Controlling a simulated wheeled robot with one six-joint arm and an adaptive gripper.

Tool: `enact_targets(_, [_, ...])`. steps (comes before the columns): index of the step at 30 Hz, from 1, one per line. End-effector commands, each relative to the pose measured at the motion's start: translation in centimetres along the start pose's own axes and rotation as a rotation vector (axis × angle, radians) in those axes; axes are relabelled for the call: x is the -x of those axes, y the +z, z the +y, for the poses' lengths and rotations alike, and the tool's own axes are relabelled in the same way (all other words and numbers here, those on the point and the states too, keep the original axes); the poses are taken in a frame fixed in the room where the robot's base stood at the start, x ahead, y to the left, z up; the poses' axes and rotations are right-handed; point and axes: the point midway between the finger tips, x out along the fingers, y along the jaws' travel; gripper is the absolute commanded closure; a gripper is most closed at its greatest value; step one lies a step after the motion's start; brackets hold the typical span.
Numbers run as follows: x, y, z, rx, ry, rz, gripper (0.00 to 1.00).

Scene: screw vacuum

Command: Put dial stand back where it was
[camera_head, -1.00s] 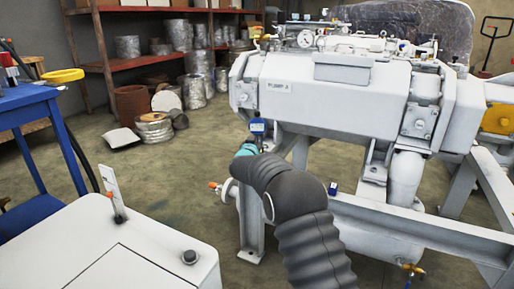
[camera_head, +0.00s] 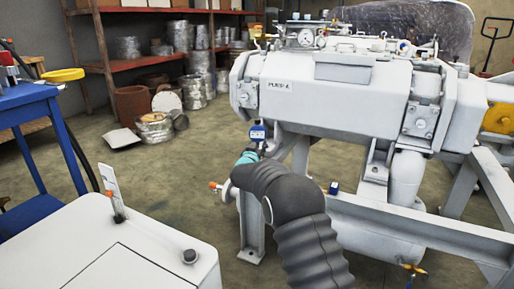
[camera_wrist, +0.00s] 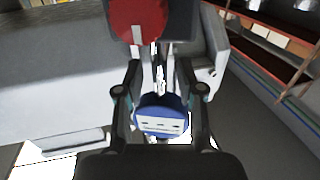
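The dial stand (camera_head: 257,131) has a blue dial head with a pale display and sits near the left end of the big white pump. In the wrist view its blue head (camera_wrist: 162,117) lies between the two dark fingers of my gripper (camera_wrist: 161,92), with a thin bright rod running up from it. My gripper appears shut on the dial stand. In the head view my gripper (camera_head: 260,147) is small and partly hidden by my arm. The foot of the stand cannot be made out.
The white pump (camera_head: 330,95) fills the centre and right, on a white frame (camera_head: 420,232). A small blue block (camera_head: 333,188) sits on that frame. A blue table (camera_head: 25,95) stands at the left. Shelves (camera_head: 150,66) are behind.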

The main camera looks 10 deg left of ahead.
Motion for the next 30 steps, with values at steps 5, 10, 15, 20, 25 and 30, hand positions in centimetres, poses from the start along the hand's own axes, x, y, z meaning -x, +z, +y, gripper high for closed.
enact_targets(5, [0.6,-0.3,0.0,0.000,0.000,0.000,0.62])
enact_targets(10, [2.9,-0.3,-0.1,0.002,-0.001,-0.001,0.62])
enact_targets(15, [6.0,-0.3,0.0,0.001,-0.001,-0.001,0.62])
enact_targets(20, [8.8,-0.3,0.0,0.001,-0.001,0.000,0.62])
enact_targets(25, [11.0,-0.2,-0.1,0.000,-0.001,0.000,0.62])
enact_targets(30, [11.9,-0.2,0.0,0.000,0.001,0.000,0.62])
